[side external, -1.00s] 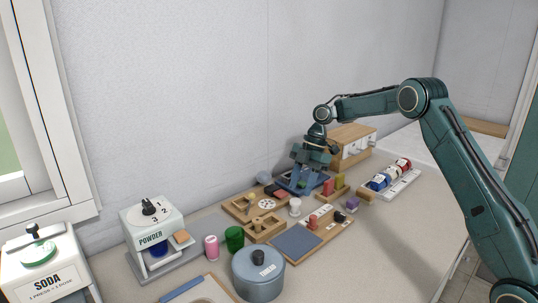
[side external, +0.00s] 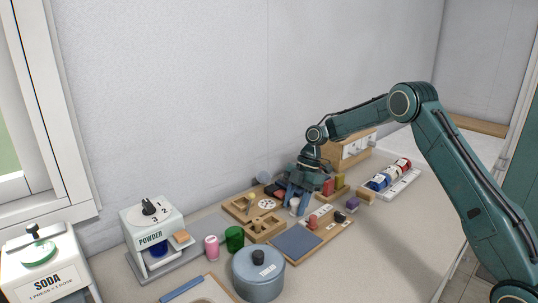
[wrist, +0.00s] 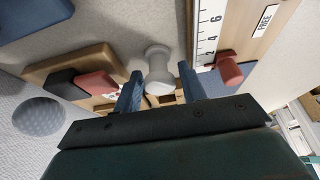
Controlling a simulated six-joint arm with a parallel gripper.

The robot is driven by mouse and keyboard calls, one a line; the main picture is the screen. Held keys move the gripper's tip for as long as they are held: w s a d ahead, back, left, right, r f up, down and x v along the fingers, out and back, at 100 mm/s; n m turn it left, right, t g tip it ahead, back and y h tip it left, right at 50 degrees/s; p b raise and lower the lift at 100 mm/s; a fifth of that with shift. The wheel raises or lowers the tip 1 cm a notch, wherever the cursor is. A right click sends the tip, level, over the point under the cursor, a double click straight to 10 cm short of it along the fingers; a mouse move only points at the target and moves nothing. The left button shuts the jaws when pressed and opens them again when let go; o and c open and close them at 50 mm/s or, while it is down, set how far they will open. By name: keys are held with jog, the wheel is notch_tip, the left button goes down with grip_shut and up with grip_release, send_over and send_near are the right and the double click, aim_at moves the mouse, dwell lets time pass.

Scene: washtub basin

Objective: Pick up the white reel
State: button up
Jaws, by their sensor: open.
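The white reel (side external: 294,203) stands on the worktop between the wooden boards, partly hidden by my gripper in the side view. In the wrist view the reel (wrist: 158,66) shows as a pale spool with flared ends. My gripper (side external: 298,201) points down at the reel with its blue fingers apart. In the wrist view the open fingertips of my gripper (wrist: 160,75) lie on the left and right of the reel, with a gap visible on each side. I cannot tell how far down the fingers reach along it.
A wooden board with a slate-blue pad (side external: 297,241) lies in front, with a red knob (side external: 312,222) close by. A wooden puzzle tray (side external: 240,208) lies to the left. Red and olive blocks (side external: 339,182) stand just right. A lidded blue-grey pot (side external: 258,277) stands nearer the camera.

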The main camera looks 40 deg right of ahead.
aim_at(296, 200)
jog(key=shift+c, duration=0.2)
dwell(0.3)
jog(key=c, duration=0.7)
jog(key=shift+r, duration=4.95)
